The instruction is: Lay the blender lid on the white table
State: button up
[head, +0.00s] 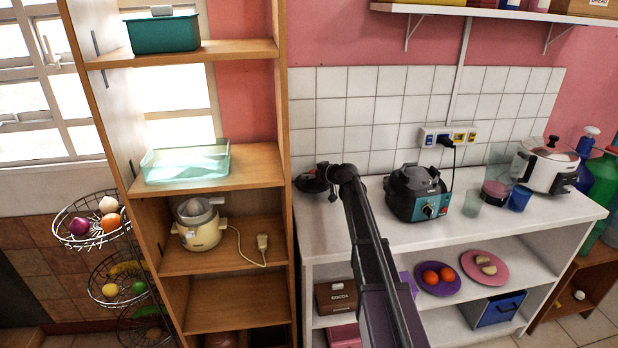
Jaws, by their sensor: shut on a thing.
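My arm reaches up the middle of the head view, and its end bends left over the left end of the white table (365,236). My gripper (327,176) is shut on a small dark piece, which I take as the blender lid (311,184). The gripper and the lid are both dark and overlap, so their outlines are hard to part. I cannot tell whether the lid touches the table top or hangs just above it. A teal and black appliance (418,192) stands on the table to the right of my gripper.
A tall wooden shelf (280,150) stands close on the left, with a juicer (200,226) on it. Cups (519,199) and a white cooker (548,168) stand at the table's right. The table's front strip is clear. A tiled wall (345,110) lies behind.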

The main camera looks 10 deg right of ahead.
jog(key=shift+f+b, duration=0.45)
jog(key=shift+b, duration=0.05)
jog(key=shift+s, duration=0.15)
jog(key=o, duration=1.1)
jog(key=shift+s, duration=0.1)
jog(key=shift+f, duration=0.1)
